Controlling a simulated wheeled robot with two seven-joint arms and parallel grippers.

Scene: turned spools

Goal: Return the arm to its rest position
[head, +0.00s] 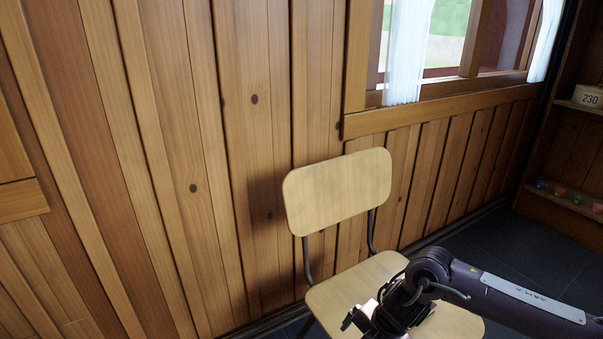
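My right arm comes in from the right edge in the head view. Its gripper (360,319) is low in the picture, in front of the chair seat and covering part of it. The fingers are small, dark and partly lit by a glare, so I cannot tell how far apart they are. I see no object held in them. My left gripper is not in view.
A wooden chair with a pale backrest (338,190) and seat (350,287) stands by the plank wall (150,140). A curtained window (440,45) is above right. Shelves (575,200) with small coloured items stand far right. Dark floor (520,245) shows between.

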